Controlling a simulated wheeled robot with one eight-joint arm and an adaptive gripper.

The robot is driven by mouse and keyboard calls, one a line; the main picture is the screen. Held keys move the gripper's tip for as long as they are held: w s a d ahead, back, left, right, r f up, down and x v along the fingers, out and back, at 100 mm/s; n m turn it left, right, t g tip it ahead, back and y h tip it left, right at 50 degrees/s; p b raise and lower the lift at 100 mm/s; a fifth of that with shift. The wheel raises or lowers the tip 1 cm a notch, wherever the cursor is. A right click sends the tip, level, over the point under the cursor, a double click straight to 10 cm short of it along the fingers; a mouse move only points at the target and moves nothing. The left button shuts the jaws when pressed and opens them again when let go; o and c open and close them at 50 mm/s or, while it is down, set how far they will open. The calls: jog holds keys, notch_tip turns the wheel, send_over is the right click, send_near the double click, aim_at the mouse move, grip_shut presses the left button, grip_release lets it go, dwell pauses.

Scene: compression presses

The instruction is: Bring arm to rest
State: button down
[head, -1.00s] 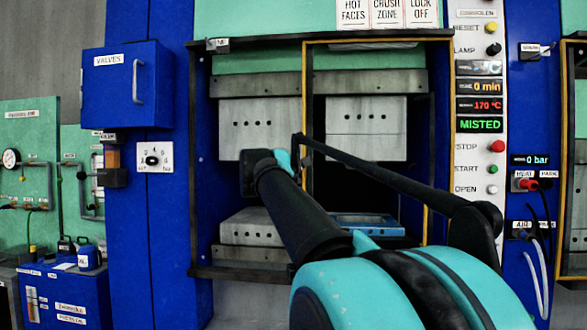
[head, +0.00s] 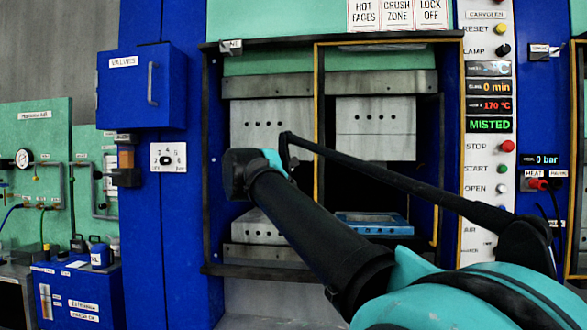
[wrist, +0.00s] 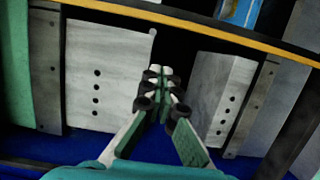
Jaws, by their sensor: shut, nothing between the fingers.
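My gripper (wrist: 160,85) shows in the wrist view with its two fingers brought together and nothing between them. In the head view my teal and black arm reaches from the lower right toward the press, and its far end covers part of the left opening; the fingers are hidden there. The press (head: 230,85) stands in front of me with pale upper blocks (head: 272,127) and a lower block (head: 255,228). In the wrist view a drilled pale block (wrist: 100,75) lies left of the fingers and another (wrist: 215,95) lies right of them.
A yellow-edged frame (head: 319,180) divides the press opening. A blue tray-like item (head: 372,225) sits low in the right bay. The control panel (head: 487,140) reads MISTED and 170 °C. A blue valves box (head: 140,88) and a dial plate (head: 168,157) are at left.

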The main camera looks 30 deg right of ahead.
jog(key=s+a+f+m+g+y, duration=0.2)
jog(key=f, duration=1.1)
jog(key=s+a+f+m+g+y, duration=0.1)
jog(key=a+f+m+y, duration=0.1)
jog(key=f, duration=1)
jog(key=s+a+f+m+g+y, duration=0.1)
jog(key=s+a+f+g+y, duration=0.1)
jog(key=f, duration=1.1)
jog(key=s+a+f+m+y, duration=0.1)
jog(key=s+a+f+y, duration=0.1)
jog(key=s+a+f, duration=0.2)
jog(key=s+a+f+m+g+y, duration=0.1)
jog(key=s+a+f+y, duration=0.2)
jog(key=f, duration=0.7)
jog(key=s+a+f+m+g+y, duration=0.1)
jog(key=s+a+f+y, duration=0.1)
jog(key=s+a+f, duration=0.3)
notch_tip(320, 180, down, 3)
jog(key=shift+s+a+f+y, duration=0.1)
jog(key=shift+s+a+y, duration=0.3)
jog(key=shift+a, duration=0.6)
